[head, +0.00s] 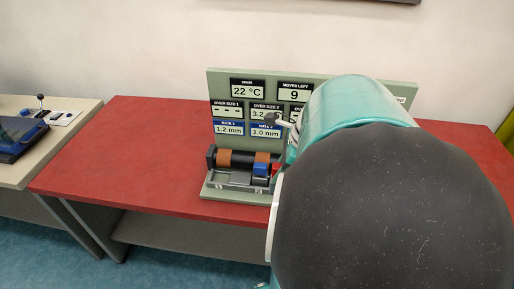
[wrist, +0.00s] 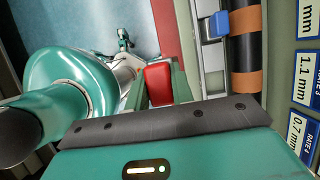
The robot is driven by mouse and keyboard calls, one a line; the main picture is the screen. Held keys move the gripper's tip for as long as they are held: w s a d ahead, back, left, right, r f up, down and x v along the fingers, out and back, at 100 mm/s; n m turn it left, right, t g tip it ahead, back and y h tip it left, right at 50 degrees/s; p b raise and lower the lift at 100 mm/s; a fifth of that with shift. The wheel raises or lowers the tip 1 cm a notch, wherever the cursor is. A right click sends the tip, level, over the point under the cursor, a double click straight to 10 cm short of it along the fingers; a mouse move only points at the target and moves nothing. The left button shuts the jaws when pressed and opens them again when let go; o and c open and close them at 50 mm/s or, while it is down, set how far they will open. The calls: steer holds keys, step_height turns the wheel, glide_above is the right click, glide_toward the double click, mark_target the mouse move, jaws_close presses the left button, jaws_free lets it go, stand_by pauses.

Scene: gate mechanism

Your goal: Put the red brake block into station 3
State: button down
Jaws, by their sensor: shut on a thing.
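The red brake block (wrist: 158,83) is between the green fingers of my gripper (wrist: 160,80) in the wrist view. My gripper is shut on it and holds it beside the grey rail of the mechanism. A small red part of the block (head: 276,168) shows in the head view at the edge of my arm. A blue block (head: 261,169) sits at the rail in front of the dark drum (head: 240,158), which has orange-brown bands. The blue block also shows in the wrist view (wrist: 218,25). My arm hides the right part of the mechanism, and I cannot tell which place is station 3.
A green panel (head: 222,82) behind the drum carries displays, including "MOVES LEFT 9" and "DRUM 22 °C". The mechanism stands on a red table (head: 120,150), whose left part is clear. A beige table (head: 20,170) with a blue device stands at the left.

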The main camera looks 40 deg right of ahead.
steer(key=shift+w+d+f, duration=0.5)
steer(key=shift+d+f, duration=1.65)
steer(key=shift+d, duration=0.15)
steer(key=shift+w+d+f, duration=0.45)
steer(key=shift+d+f, duration=1.75)
steer(key=shift+d, duration=0.1)
steer(key=shift+w+d+f, duration=0.5)
steer(key=shift+d+f, duration=1.65)
steer(key=shift+d, duration=0.15)
steer(key=shift+f, duration=0.1)
steer(key=c, duration=1.2)
jaws_free()
steer(key=shift+f, duration=0.1)
